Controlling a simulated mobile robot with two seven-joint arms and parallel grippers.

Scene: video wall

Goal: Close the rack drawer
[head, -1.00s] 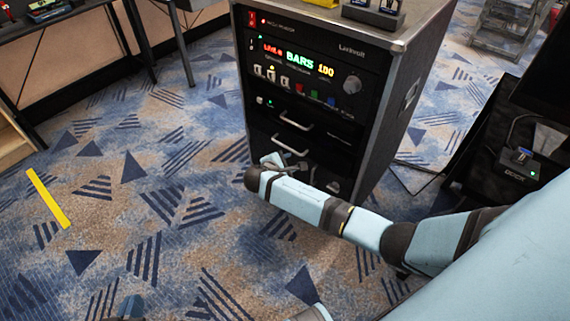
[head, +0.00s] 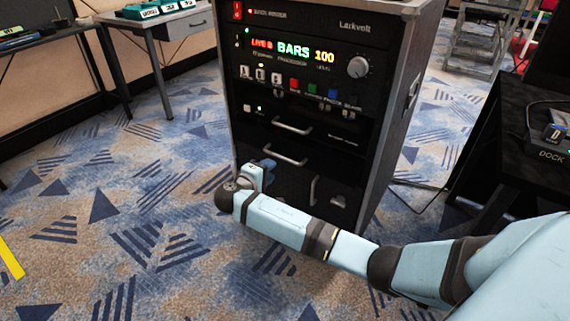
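A black equipment rack (head: 398,60) with metal edges stands at centre right. Low on its front are dark drawer fronts with two silver bar handles, an upper handle (head: 293,126) and a lower handle (head: 285,155). How far any drawer stands out is hard to tell from this angle. My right gripper (head: 264,174) is at the end of the pale blue arm, in front of the rack's lower left part and just below the lower handle. Its wrist hides part of the lowest front, and its finger gap is not clear. My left gripper is out of view.
A black stand with a dock (head: 553,140) is at the right, near my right arm. Desks stand at the back left. A yellow floor strip (head: 10,258) lies at the left. The patterned carpet left of the rack is clear.

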